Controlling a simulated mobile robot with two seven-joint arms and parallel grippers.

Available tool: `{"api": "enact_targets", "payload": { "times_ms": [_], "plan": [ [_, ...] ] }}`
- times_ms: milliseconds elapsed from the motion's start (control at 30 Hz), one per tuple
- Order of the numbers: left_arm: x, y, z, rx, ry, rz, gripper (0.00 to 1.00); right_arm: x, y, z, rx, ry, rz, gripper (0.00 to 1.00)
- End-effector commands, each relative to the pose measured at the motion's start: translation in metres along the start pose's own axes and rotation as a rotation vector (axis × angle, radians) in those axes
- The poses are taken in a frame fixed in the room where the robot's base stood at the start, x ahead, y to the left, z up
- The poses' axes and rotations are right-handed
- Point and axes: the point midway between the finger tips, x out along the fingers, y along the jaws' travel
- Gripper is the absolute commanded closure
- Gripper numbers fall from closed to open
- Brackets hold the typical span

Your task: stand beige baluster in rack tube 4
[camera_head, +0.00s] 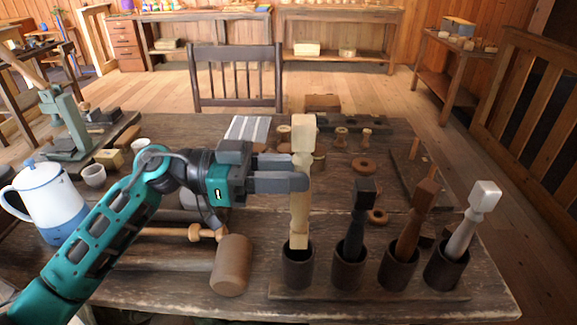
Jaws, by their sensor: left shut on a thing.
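The beige baluster (300,215) is upright, its square top above my left gripper and its lower end at the mouth of the leftmost rack tube (298,270). I cannot tell how far, if at all, that end is inside. My left gripper (298,180) is shut on the baluster's middle, reaching in from the left. The rack (370,291) holds a row of dark tubes. The other tubes hold a black baluster (357,220), a brown baluster (412,225) and a whitish baluster (470,222), all leaning right. My right gripper is not in view.
A wooden mallet (231,265) lies left of the rack. A white and blue jug (50,205) and a cup (94,175) stand at the left. Small spools (341,137) and wooden rings (363,166) lie behind the rack. A chair (236,75) stands behind the table.

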Motion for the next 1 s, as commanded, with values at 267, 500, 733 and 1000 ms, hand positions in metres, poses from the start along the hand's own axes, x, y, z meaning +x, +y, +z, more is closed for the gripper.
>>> {"api": "enact_targets", "payload": {
  "times_ms": [267, 500, 733, 1000],
  "plan": [
    [0.000, 0.000, 0.001, -0.001, 0.001, 0.000, 1.00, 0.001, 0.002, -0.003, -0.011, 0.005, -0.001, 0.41],
    [0.000, -0.001, 0.008, -0.001, 0.000, -0.001, 1.00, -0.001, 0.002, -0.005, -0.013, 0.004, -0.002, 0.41],
    [0.000, 0.000, 0.011, 0.001, 0.001, -0.001, 1.00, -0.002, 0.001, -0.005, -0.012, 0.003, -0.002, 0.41],
    [0.000, 0.000, 0.013, 0.000, 0.001, -0.001, 1.00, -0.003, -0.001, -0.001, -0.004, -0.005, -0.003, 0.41]
  ]
}}
